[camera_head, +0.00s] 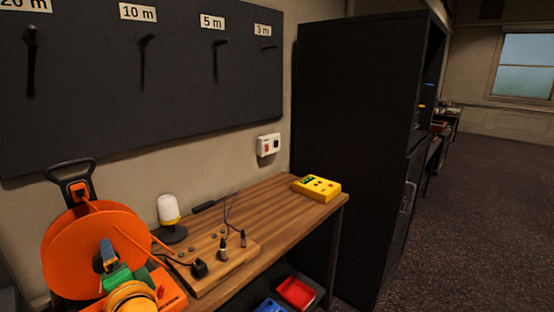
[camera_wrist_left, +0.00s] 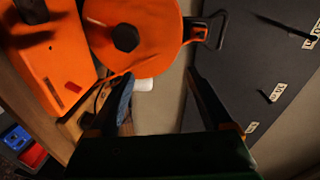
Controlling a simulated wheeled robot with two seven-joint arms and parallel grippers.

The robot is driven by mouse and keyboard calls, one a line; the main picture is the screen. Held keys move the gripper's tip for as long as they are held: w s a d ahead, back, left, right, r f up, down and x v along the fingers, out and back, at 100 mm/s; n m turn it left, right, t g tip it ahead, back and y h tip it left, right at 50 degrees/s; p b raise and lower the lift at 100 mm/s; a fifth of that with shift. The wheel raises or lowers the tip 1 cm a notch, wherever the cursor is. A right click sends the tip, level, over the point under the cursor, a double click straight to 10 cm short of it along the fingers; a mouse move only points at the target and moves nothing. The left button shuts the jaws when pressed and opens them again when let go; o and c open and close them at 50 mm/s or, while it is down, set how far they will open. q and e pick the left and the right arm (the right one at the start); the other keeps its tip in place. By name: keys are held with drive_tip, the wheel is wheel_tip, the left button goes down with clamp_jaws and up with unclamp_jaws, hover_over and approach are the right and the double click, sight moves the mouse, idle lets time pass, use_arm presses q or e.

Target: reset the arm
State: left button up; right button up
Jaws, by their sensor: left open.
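My left arm comes in at the bottom left of the head view, with its left gripper (camera_head: 106,255) in front of the orange cable reel (camera_head: 68,240). In the left wrist view the left gripper (camera_wrist_left: 160,78) shows two fingers spread apart with nothing between them. The reel's round disc (camera_wrist_left: 155,30) and black handle (camera_wrist_left: 212,32) lie beyond the fingertips. I cannot tell from these views how far the fingers are from the reel. My right gripper is in neither view.
The wooden desk (camera_head: 288,205) holds a socket board (camera_head: 215,262) with plugs, a white-and-yellow lamp (camera_head: 169,212) and a yellow box (camera_head: 317,187). Red (camera_head: 296,292) and blue bins sit below. A dark board (camera_head: 180,100) with labelled hooks hangs behind. A black cabinet (camera_head: 355,130) stands right; floor beyond is open.

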use_arm(q)
drive_tip(key=s+d+f+n+g+h, duration=0.25)
drive_tip(key=s+d+f+h, duration=0.35)
drive_tip(key=f, duration=0.6)
drive_tip(key=s+d+f+n+g+h, duration=0.2)
drive_tip(key=s+d+f+g+h, duration=0.1)
drive_tip(key=s+f, duration=0.7)
drive_tip(key=s+d+f+n+g+h, duration=0.25)
drive_tip(key=s+d+f, duration=0.25)
drive_tip(key=s, duration=0.4)
wheel_tip(320, 180, down, 15)
drive_tip(key=m+g, duration=0.1)
drive_tip(key=s+a+f+g, duration=0.1)
drive_tip(key=s+a+f, duration=0.1)
drive_tip(key=s+f, duration=0.9)
drive_tip(key=shift+s+f+g, duration=0.3)
drive_tip(key=shift+s+f, duration=0.1)
drive_tip(key=shift+s, duration=0.75)
